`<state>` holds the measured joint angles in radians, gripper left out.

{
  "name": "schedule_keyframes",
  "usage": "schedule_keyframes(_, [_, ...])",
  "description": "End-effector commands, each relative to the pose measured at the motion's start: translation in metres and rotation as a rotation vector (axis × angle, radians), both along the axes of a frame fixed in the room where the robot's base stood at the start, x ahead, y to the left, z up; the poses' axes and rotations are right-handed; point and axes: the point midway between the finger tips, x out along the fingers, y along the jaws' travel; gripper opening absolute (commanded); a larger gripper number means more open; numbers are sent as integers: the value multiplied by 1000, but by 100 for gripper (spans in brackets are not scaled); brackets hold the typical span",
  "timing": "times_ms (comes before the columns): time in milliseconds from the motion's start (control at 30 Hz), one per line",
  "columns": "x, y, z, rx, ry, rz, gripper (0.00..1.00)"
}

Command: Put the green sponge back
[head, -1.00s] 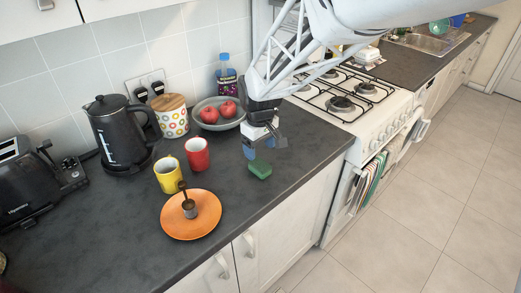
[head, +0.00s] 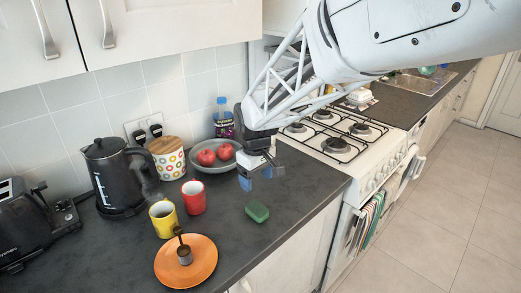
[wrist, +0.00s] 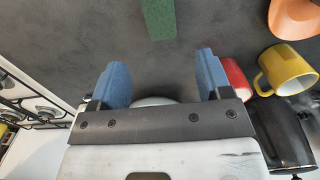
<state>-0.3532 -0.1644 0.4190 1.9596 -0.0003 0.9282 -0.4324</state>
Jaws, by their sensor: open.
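The green sponge (head: 257,211) lies flat on the dark counter (head: 300,200), to the right of the red mug. In the wrist view the green sponge (wrist: 158,18) shows at the top edge, partly cut off, ahead of the gap between the fingers. My gripper (head: 260,180) is above the counter, just behind the sponge and apart from it. In the wrist view its two blue fingers (wrist: 160,72) are spread wide with nothing between them.
A red mug (head: 194,197), a yellow mug (head: 163,218) and an orange plate (head: 202,258) with a small metal scoop (head: 184,252) stand left of the sponge. A bowl (head: 226,165) of apples is behind my gripper. A gas stove (head: 335,137) is at right. The counter right of the sponge is clear.

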Motion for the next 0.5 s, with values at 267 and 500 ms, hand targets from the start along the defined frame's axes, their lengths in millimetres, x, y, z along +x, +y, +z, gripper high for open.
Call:
schedule_keyframes(267, [-1,-1,1,0,-1,-3,72])
schedule_keyframes(500, [-16,-24,16,6,-18,-61,72])
